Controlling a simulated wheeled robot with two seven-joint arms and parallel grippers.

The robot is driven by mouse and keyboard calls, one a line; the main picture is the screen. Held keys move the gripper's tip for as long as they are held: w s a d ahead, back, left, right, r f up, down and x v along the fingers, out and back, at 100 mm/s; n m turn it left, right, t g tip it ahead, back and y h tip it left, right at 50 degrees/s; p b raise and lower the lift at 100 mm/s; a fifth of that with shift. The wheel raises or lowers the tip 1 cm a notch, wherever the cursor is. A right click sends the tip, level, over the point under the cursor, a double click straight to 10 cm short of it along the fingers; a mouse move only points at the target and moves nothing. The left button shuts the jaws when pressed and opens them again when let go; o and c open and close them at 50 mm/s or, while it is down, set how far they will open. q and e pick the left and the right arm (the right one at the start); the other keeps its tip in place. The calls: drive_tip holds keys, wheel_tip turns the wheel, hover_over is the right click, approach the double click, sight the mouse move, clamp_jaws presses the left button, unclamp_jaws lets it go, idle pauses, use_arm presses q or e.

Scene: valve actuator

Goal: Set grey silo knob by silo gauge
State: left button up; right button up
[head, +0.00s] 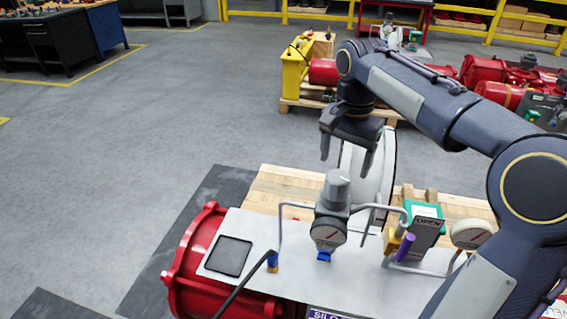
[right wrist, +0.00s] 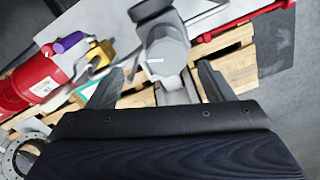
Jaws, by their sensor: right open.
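The grey knob (head: 335,190) sits on top of the regulator on the actuator's plate, upright, with a round gauge (head: 328,233) on its front. A label partly reading "SILO" (head: 329,314) shows at the bottom edge. My right gripper (head: 345,160) is open and empty, pointing down, above and slightly behind the knob. In the right wrist view the knob (right wrist: 165,55) lies ahead of and between the spread fingers (right wrist: 160,85), with a pale mark on its top; the fingers do not touch it. My left gripper is not in view.
Metal tubes (head: 283,225) run on both sides of the regulator. A green box marked "OPEN" (head: 424,225), a purple handle (head: 404,247) and a second gauge (head: 470,234) stand at the right. A red actuator cylinder (head: 190,270) lies left.

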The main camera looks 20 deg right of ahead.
sight(338, 176)
drive_tip(key=f, duration=0.4)
drive_tip(key=w+f, duration=0.1)
drive_tip(key=f, duration=0.1)
drive_tip(key=shift+a+f, duration=0.15)
drive_tip(key=shift+a, duration=0.05)
drive_tip(key=shift+f, duration=0.7)
drive_tip(key=shift+s, duration=0.1)
drive_tip(key=c, duration=1)
